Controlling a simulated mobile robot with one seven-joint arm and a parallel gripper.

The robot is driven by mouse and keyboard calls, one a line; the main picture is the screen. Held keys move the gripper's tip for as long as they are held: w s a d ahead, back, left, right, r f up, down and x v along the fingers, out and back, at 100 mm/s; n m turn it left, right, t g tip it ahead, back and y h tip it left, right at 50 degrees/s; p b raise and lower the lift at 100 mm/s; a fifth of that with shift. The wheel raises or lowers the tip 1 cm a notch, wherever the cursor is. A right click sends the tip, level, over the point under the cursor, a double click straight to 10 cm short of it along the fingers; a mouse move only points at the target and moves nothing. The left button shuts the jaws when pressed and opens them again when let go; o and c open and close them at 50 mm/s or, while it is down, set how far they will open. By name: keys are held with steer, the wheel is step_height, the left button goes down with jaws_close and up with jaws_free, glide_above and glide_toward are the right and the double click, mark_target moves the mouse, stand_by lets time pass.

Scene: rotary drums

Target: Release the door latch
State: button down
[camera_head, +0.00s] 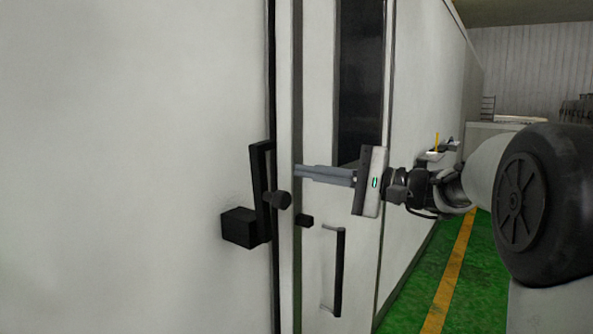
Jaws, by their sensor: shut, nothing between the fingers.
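The door latch (260,190) is a black upright lever with a round dark knob (282,200) and a black block (239,228) at its lower end. It sits on the pale wall at the seam beside a narrow white door (320,120). My gripper (297,173) comes in from the right with its fingers together and empty. The fingertips point left and appear just right of the lever, above the knob. I cannot tell whether they touch anything. A small black block (305,220) is on the door side of the seam.
A dark door handle (340,270) stands upright below my gripper. The door has a tall dark window (360,80). A long white wall (420,90) runs back on the right. Green floor with a yellow line (455,265) lies open beside it.

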steer(key=v, duration=0.7)
steer(key=shift+s+r+p, duration=0.4)
steer(key=shift+r, duration=0.05)
steer(key=shift+d, duration=0.1)
steer(key=s+a+f+n+g+h, duration=0.35)
steer(key=s+a+f+h, duration=0.55)
steer(key=s+f, duration=0.4)
steer(key=s+d+f+n+t+h, duration=0.1)
steer(key=s+d+f+n+h, duration=0.1)
steer(key=s+d+f+h, duration=0.35)
steer(key=s+d+f+n+t+h, duration=0.1)
steer(key=s+d+f+n+h, duration=0.15)
steer(key=s+d, duration=0.45)
step_height(320, 180, up, 23)
steer(key=s+a+p, duration=0.1)
steer(key=p, duration=2.2)
steer(key=shift+s, duration=0.15)
steer(key=shift+a+f+g, duration=0.1)
steer(key=shift+a+g, duration=0.05)
steer(key=shift+g, duration=0.1)
